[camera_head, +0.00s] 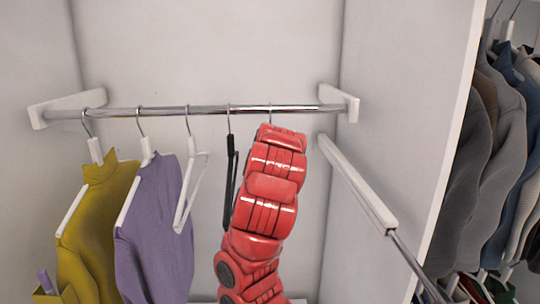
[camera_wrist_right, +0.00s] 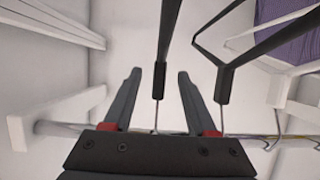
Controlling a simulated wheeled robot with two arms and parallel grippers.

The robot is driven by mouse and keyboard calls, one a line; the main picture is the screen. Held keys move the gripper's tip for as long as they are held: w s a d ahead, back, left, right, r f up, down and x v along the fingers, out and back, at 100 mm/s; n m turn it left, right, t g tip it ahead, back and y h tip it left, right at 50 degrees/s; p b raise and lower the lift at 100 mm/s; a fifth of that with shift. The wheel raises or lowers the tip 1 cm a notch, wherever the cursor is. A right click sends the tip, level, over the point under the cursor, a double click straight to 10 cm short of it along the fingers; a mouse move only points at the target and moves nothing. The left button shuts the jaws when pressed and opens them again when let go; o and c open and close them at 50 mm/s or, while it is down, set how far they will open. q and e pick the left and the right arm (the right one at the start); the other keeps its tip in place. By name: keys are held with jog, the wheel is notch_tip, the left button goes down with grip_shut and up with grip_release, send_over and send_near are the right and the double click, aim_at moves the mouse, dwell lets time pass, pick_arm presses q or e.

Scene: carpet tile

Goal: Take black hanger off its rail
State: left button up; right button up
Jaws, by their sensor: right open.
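A black hanger (camera_head: 230,180) hangs bare on the chrome rail (camera_head: 180,111), just left of my red right arm in the head view. A further hook on the rail shows above my arm; what hangs from it is hidden there. In the right wrist view, my right gripper (camera_wrist_right: 158,74) is open. The neck of a black hanger (camera_wrist_right: 168,30) lies between its two fingers, with a gap on both sides. A second black hanger (camera_wrist_right: 225,82) is outside the fingers, to the right. My right gripper is hidden behind the arm in the head view. My left gripper is not in view.
Left along the rail hang an empty white hanger (camera_head: 188,185), a purple garment (camera_head: 155,225) and a yellow garment (camera_head: 102,225). A white side panel (camera_head: 400,100) and a second rail bracket (camera_head: 358,185) stand at right. Dark clothes (camera_head: 490,150) hang beyond the panel.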

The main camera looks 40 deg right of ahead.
jog(key=shift+p+x, duration=1.3)
jog(key=shift+x, duration=0.85)
jog(key=shift+w+d+f, duration=0.15)
jog(key=shift+w+d, duration=0.05)
jog(key=shift+w, duration=0.15)
grip_shut()
